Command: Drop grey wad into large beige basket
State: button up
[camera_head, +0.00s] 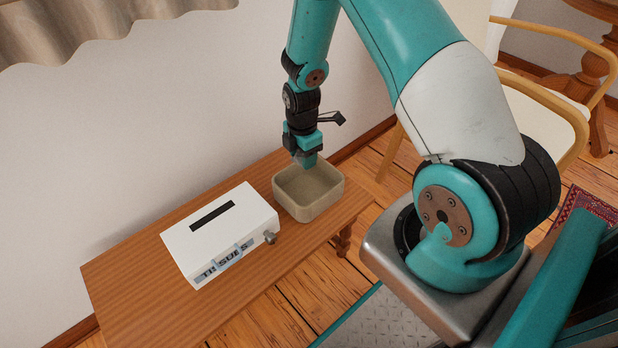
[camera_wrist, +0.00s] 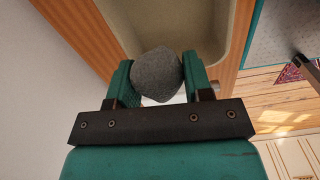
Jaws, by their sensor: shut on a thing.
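The grey wad (camera_wrist: 157,74) is a rough, rounded lump held between the two fingers of my gripper (camera_wrist: 160,80) in the wrist view. My gripper (camera_head: 307,160) shows in the head view above the back part of the large beige basket, which is open-topped and square with rounded corners. The basket (camera_head: 314,208) stands on the wooden bench, and it also shows in the wrist view (camera_wrist: 242,35) beyond the wad. The wad is mostly hidden behind the fingers in the head view. The inside of the basket that I see looks empty.
A white tissue box (camera_head: 220,232) with a dark slot lies left of the basket on the wooden bench (camera_head: 125,275). A small grey knob-like thing (camera_head: 270,238) is at its right side. The wall is close behind the bench. A chair (camera_head: 540,95) stands at the right.

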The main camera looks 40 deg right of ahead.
jog(key=shift+d+f+n, duration=0.1)
jog(key=shift+d+n, duration=0.15)
jog(key=shift+n, duration=0.45)
jog(key=shift+f, duration=0.25)
jog(key=b, duration=0.6)
send_over(305, 189)
notch_tip(305, 189, down, 6)
jog(key=shift+r, duration=0.2)
jog(key=shift+r, duration=0.1)
jog(key=o, duration=1)
jog(key=shift+c, duration=0.2)
notch_tip(305, 189, up, 17)
jog(key=p, duration=0.6)
jog(key=shift+r, duration=0.2)
